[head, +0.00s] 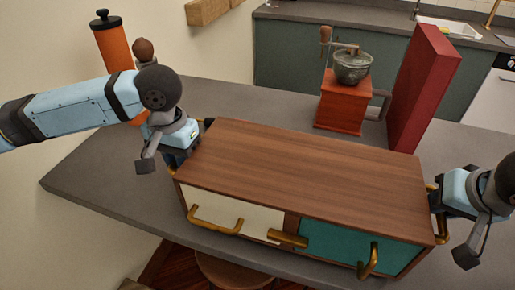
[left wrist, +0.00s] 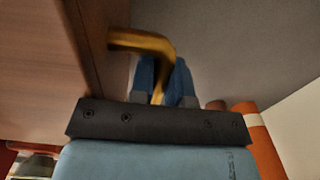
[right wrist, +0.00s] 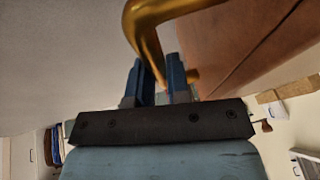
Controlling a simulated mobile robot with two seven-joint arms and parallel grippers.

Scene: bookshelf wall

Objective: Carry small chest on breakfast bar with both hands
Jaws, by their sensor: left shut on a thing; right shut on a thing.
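The small chest (head: 300,165) has a brown wood top, a cream front panel, a teal front panel and brass handles. It is over the grey breakfast bar (head: 85,180), with its front side along or past the bar's near edge. I cannot tell whether it touches the bar. My left gripper (head: 172,158) is at the chest's left end, shut on a brass side handle (left wrist: 145,42). My right gripper (head: 438,205) is at the right end, shut on the other brass side handle (right wrist: 145,30). The chest's underside is hidden.
A red coffee grinder (head: 342,105) and an upright dark red box (head: 425,90) stand on the bar behind the chest. An orange cylinder (head: 115,48) with a dark lid stands at the far left. A round stool (head: 235,270) is below the near edge. The bar's left end is bare.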

